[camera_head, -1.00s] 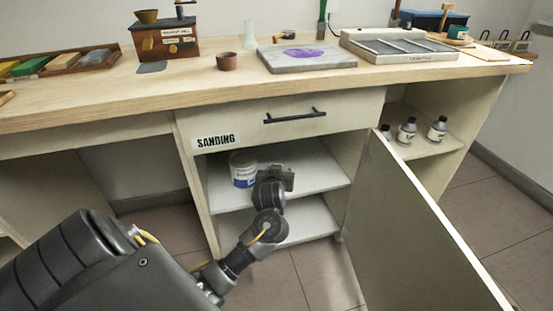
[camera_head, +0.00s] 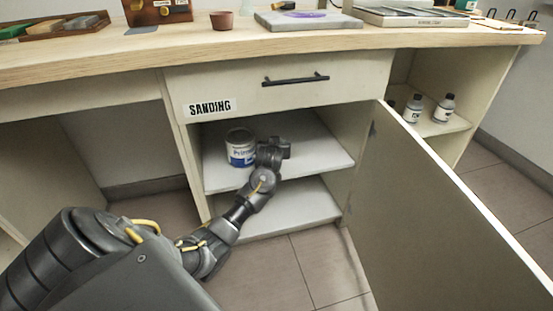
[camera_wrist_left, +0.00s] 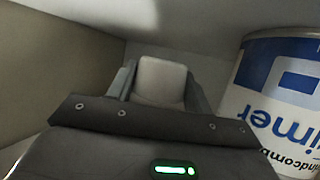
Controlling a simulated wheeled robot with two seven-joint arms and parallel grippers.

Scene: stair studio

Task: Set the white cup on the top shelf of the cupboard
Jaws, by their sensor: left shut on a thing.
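The open cupboard (camera_head: 350,165) stands under the bench, with its top shelf (camera_head: 315,158) and a lower shelf (camera_head: 305,208). My left gripper (camera_head: 273,150) is inside, over the top shelf and just right of a paint tin. In the left wrist view, my left gripper (camera_wrist_left: 160,88) is shut on a whitish thing (camera_wrist_left: 160,78) between its grey fingers, which looks like the white cup. Only part of it shows. The head view hides it behind the gripper and wrist. I cannot tell whether it touches the shelf. My right gripper is out of view.
The primer tin (camera_head: 240,147) stands close to the left of my gripper on the top shelf. The cupboard door (camera_head: 440,220) hangs open to the right. A drawer (camera_head: 280,85) is shut above. Small bottles (camera_head: 443,108) stand on a side shelf.

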